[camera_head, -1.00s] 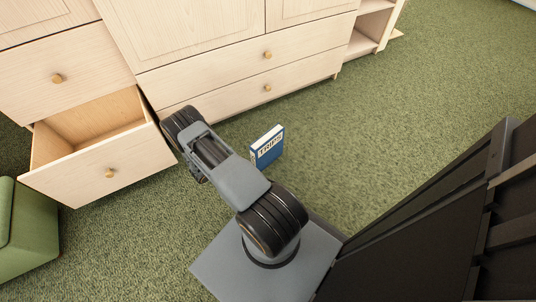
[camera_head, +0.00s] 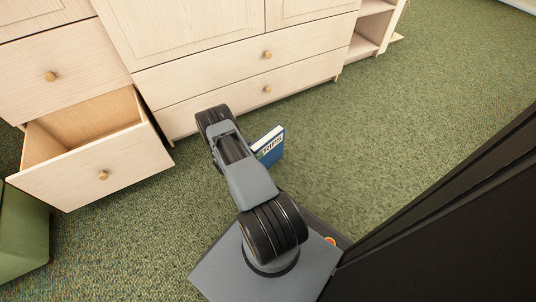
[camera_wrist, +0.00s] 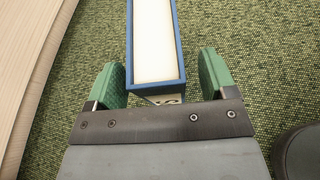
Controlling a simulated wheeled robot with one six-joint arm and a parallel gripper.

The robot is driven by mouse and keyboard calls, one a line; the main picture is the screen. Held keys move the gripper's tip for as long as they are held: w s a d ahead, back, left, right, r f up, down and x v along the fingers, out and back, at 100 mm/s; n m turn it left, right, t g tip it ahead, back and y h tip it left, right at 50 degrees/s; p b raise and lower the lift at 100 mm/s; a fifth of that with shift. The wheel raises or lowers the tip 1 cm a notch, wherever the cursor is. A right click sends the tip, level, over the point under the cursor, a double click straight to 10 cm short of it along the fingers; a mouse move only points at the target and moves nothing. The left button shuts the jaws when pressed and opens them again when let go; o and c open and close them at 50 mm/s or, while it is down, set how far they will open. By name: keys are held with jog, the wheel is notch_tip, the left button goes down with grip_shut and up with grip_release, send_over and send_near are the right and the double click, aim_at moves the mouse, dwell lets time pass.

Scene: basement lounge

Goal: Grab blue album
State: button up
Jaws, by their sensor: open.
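The blue album (camera_head: 271,148) stands upright on the green carpet, its cover lettering partly hidden behind my arm in the head view. In the wrist view the album (camera_wrist: 154,45) shows from above as a white page block with a blue border. My gripper (camera_wrist: 163,84) is open, with one green finger on each side of the album's near end. There is a visible gap between each finger and the album. In the head view my gripper is hidden behind my arm.
A pale wooden cabinet (camera_head: 205,62) stands behind the album. Its lower left drawer (camera_head: 95,170) is pulled open and empty where visible. A green padded seat (camera_head: 22,225) is at the far left. Open carpet (camera_head: 400,120) lies to the right.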

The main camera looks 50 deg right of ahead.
jog(key=shift+x, duration=0.8)
grip_shut()
